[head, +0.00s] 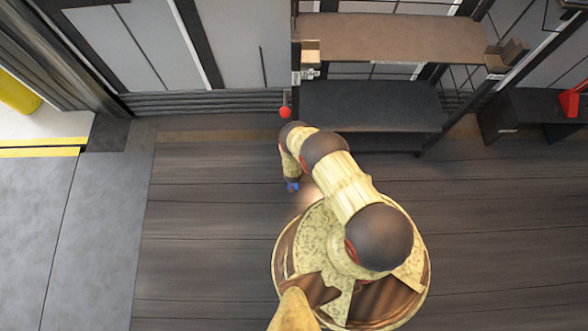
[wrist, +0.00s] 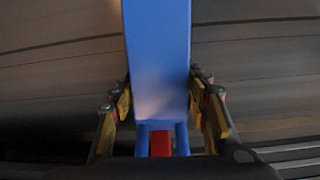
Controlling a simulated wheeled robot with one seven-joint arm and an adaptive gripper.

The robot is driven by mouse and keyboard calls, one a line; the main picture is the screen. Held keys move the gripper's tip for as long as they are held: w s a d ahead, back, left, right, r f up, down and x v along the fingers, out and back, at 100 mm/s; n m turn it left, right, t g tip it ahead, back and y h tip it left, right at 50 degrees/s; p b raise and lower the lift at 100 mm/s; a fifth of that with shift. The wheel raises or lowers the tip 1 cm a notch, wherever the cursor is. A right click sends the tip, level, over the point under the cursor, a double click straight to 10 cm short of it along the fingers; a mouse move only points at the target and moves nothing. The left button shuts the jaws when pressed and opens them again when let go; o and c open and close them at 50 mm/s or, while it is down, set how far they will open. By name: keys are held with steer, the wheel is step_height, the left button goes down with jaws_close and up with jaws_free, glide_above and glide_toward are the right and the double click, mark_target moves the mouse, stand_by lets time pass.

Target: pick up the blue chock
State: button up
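The blue chock (wrist: 157,60) fills the middle of the wrist view as a long blue block running up past the top edge. A small red part (wrist: 160,143) shows between blue posts at its lower end. My gripper (wrist: 158,95) has one finger on each side of the chock, and both appear to press against its sides. In the head view a small bit of blue (head: 292,186) shows at the end of my gripper, beside my arm. The rest of the chock is hidden there, and its height above the floor is hard to tell.
A shelf unit (head: 370,105) stands ahead with small boxes (head: 311,52) on it. A red ball-like thing (head: 285,112) is by its left post. A dark bench with a red object (head: 570,100) is at right. The wooden floor (head: 210,240) at left is clear.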

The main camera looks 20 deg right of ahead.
jaws_close()
stand_by(0.5)
